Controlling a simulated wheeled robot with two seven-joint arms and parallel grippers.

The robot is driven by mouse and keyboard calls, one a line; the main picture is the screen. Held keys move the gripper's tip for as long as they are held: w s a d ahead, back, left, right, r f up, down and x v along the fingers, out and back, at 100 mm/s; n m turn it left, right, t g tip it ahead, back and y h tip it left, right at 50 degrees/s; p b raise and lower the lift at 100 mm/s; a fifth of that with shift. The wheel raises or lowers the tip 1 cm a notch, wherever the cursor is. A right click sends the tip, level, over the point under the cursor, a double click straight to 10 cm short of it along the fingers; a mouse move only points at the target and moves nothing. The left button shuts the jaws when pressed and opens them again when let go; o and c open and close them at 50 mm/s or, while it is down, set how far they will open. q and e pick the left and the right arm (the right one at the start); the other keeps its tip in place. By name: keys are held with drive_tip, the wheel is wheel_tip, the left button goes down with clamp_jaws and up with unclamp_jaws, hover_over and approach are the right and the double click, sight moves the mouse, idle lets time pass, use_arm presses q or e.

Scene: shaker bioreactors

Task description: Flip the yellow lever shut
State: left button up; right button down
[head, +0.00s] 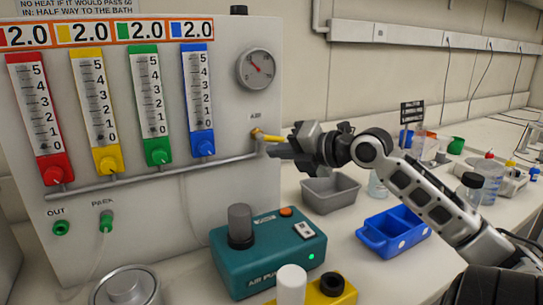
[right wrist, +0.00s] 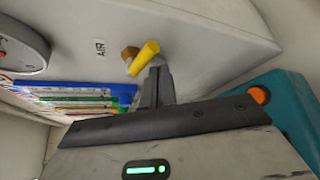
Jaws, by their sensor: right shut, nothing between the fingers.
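The yellow lever (head: 270,138) sits on a brass valve on the grey panel, under the AIR label. In the head view it points right, nearly level, tilting slightly down. It also shows in the right wrist view (right wrist: 146,57), just beyond my fingertips. My right gripper (head: 276,151) is shut and empty, its tips just below the lever near the panel. In the right wrist view the closed fingers (right wrist: 156,84) reach up close beside the lever; I cannot tell whether they touch it. My left gripper is not in view.
A grey pipe (head: 160,174) runs along the panel below several coloured flow meters. A round gauge (head: 258,69) is above the lever. The teal air pump (head: 265,262), a grey bin (head: 330,194) and a blue tray (head: 394,231) stand on the bench below.

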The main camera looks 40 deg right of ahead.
drive_tip(key=s+a+r+b, duration=0.1)
drive_tip(key=s+a+b, duration=0.1)
drive_tip(key=s, duration=0.7)
drive_tip(key=shift+a+r+b, duration=0.15)
drive_tip(key=shift+r+b, duration=0.2)
drive_tip(key=shift+s, duration=0.1)
